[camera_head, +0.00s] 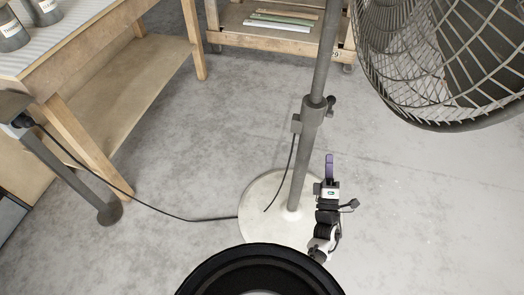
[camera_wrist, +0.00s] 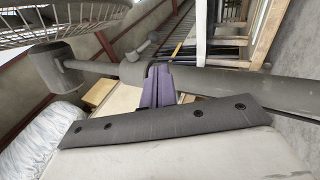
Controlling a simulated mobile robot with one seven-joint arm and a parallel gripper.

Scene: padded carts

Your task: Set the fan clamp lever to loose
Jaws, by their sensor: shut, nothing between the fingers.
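The fan clamp (camera_head: 311,111) is a dark grey collar on the fan's upright pole (camera_head: 303,160). Its small lever (camera_head: 331,104) sticks out on the right side, with a rounded end. In the wrist view the lever (camera_wrist: 140,47) shows above the collar, ending in a small knob. My gripper (camera_head: 329,158) is at the right of the pole, below the lever and apart from it, with its purple fingers pointing up. In the wrist view the fingers (camera_wrist: 158,84) are shut together and empty, in front of the pole. Whether they touch the pole I cannot tell.
The fan head (camera_head: 440,60) with its wire cage overhangs at the upper right. The pole stands on a round pale base (camera_head: 257,205). A black cable (camera_head: 185,218) runs left across the floor. A wooden workbench (camera_head: 150,75) stands at the left. The floor at right is clear.

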